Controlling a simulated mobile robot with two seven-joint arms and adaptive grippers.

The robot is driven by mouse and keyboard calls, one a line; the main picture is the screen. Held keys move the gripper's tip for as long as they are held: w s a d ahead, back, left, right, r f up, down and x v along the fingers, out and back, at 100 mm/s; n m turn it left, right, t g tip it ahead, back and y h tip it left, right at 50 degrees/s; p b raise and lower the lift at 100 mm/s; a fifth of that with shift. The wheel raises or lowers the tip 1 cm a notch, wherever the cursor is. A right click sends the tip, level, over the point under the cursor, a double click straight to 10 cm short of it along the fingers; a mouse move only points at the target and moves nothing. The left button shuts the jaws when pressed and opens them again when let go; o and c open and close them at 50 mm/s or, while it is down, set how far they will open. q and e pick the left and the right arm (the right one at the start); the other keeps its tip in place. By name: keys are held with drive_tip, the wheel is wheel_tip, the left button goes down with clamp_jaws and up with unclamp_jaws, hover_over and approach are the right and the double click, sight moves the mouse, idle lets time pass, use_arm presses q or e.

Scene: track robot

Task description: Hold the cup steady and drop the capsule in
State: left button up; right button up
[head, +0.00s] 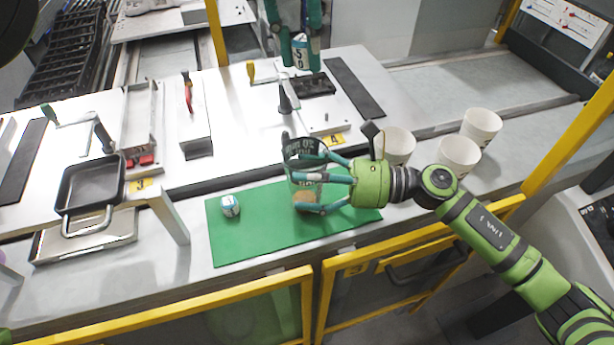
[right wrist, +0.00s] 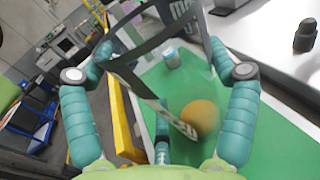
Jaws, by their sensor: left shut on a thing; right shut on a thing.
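A clear cup with dark printing (head: 302,160) stands over the green mat (head: 245,240). My right gripper (head: 318,185) has its teal fingers shut around the cup's side. The cup also shows between the fingers in the right wrist view (right wrist: 150,85). A round orange-brown thing (right wrist: 200,117) shows through the clear wall, seemingly inside the cup. My left gripper (head: 299,42) is shut on a white capsule with dark marks (head: 300,56), high in the head view, beyond the cup and apart from it. A second white and blue capsule (head: 230,206) lies on the mat, left of the cup.
Several white cups, one of them (head: 458,157), stand right of my right gripper. A square black pan (head: 90,186) is at the left. Behind the mat are a white board with a dark handle (head: 286,98) and a black block (head: 313,85). The mat's left part is mostly clear.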

use_arm(q)
wheel_tip(320, 180, down, 8)
drive_tip(key=y, duration=0.1)
idle(0.4)
drive_tip(key=shift+f, duration=0.15)
wheel_tip(320, 180, down, 6)
drive_tip(key=shift+f, duration=0.2)
idle(0.5)
idle(0.5)
drive_tip(key=o, duration=1)
drive_tip(key=shift+c, duration=0.2)
